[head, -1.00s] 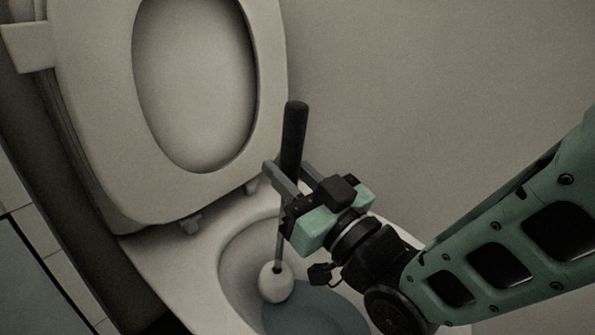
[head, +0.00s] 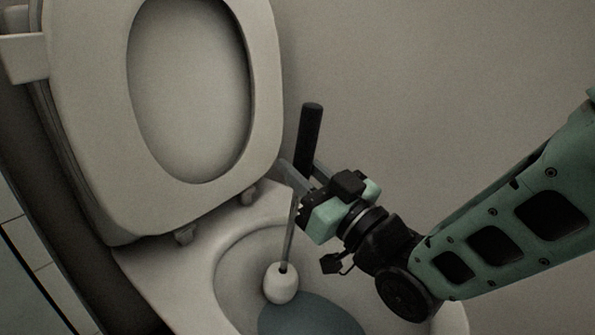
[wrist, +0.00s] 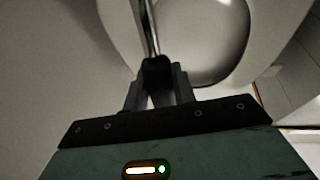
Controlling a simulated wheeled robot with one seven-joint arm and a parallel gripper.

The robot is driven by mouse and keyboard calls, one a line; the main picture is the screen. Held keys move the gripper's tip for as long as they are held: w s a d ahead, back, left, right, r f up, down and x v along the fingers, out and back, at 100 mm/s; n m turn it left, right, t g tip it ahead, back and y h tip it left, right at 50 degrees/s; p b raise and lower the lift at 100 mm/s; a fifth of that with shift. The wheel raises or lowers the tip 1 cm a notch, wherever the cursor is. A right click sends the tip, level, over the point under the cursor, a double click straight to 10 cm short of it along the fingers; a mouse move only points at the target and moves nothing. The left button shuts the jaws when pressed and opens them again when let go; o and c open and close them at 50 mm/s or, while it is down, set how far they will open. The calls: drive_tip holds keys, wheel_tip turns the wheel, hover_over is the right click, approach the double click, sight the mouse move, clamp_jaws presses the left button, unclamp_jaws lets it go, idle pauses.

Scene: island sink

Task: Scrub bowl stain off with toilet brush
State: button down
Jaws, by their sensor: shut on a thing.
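The toilet brush has a black handle (head: 310,137), a thin grey shaft (head: 290,235) and a white rounded head (head: 281,284). My gripper (head: 302,172) is shut on the handle, which also shows between the fingers in the wrist view (wrist: 156,72). The brush tilts, its handle top leaning right. The head is inside the toilet bowl (head: 228,272), at the back edge of the blue-grey water (head: 308,318); whether it touches the bowl wall I cannot tell. I can make out no distinct stain. My gripper and arm cover the right part of the bowl.
The toilet seat (head: 100,150) is raised and stands behind the bowl at the left. A plain wall (head: 430,80) lies behind and to the right. A tiled surface (head: 25,250) shows at the lower left. Air above the bowl's left side is clear.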

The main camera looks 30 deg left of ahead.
sight(318, 131)
drive_tip(key=shift+w+d, duration=0.1)
drive_tip(key=shift+s+d+r+p, duration=0.1)
drive_tip(key=shift+d+r+p, duration=0.55)
drive_tip(key=shift+r, duration=0.3)
drive_tip(key=shift+s+d+r+p, duration=0.1)
drive_tip(key=shift+d+r+p, duration=0.5)
drive_tip(key=shift+r, duration=0.4)
drive_tip(key=shift+d+r+p, duration=0.5)
drive_tip(key=shift+d+r, duration=0.25)
drive_tip(key=shift+r, duration=0.3)
